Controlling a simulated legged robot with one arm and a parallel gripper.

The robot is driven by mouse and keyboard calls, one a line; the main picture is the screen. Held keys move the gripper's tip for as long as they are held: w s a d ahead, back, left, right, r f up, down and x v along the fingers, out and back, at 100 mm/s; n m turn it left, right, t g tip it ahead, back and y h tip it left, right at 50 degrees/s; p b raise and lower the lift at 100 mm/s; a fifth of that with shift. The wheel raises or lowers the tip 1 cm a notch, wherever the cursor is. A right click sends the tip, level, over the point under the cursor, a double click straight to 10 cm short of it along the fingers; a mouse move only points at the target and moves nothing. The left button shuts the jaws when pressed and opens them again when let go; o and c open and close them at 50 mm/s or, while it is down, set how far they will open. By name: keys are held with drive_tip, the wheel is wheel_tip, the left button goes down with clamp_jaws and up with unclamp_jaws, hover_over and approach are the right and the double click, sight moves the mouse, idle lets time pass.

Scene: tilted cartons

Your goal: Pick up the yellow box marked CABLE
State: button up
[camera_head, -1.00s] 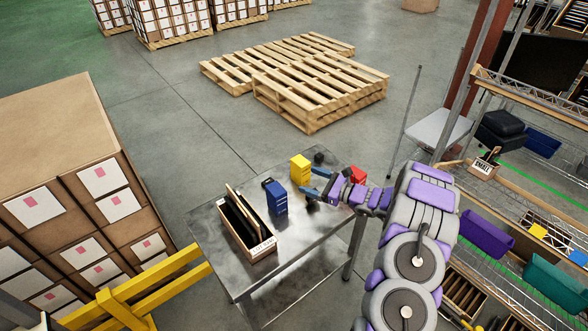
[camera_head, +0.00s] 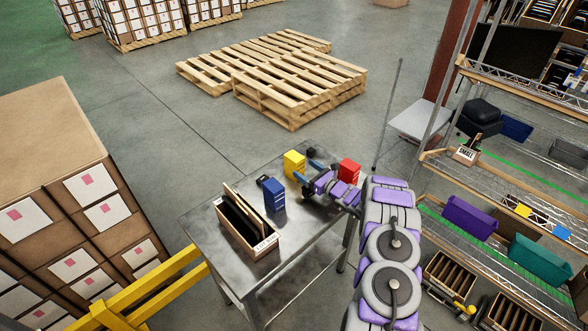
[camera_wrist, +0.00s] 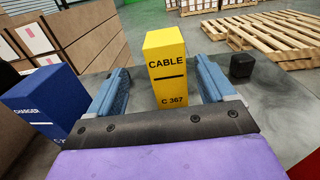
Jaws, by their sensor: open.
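The yellow box marked CABLE (camera_head: 294,164) stands upright on the metal table (camera_head: 210,240), near its far edge. In the wrist view the yellow box (camera_wrist: 168,75) is straight ahead, its CABLE face toward the camera. My gripper (camera_wrist: 165,85) is open, with one blue finger on each side of the box in that view. I cannot tell how deep the box sits between the fingers. In the head view my gripper (camera_head: 307,174) is just right of the yellow box.
A blue box marked CHARGER (camera_wrist: 42,102) stands left of the yellow one. A red box (camera_head: 348,170) stands to the right, and a small dark object (camera_wrist: 241,66) sits behind right. A wooden divided crate (camera_head: 250,238) is at the table's near left. Shelving (camera_head: 480,205) rises at right.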

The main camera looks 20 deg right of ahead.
sight(302, 164)
drive_tip(key=x, duration=0.2)
drive_tip(key=shift+w+a+f, duration=0.1)
drive_tip(key=shift+w+a, duration=0.1)
drive_tip(key=shift+a, duration=0.1)
drive_tip(key=shift+w+d, duration=0.65)
drive_tip(key=shift+d, duration=0.15)
drive_tip(key=x, duration=0.2)
drive_tip(key=a+b+x, duration=0.1)
drive_tip(key=x, duration=0.1)
drive_tip(key=shift+w+a, duration=0.15)
drive_tip(key=shift+a, duration=0.3)
drive_tip(key=shift+d, duration=0.15)
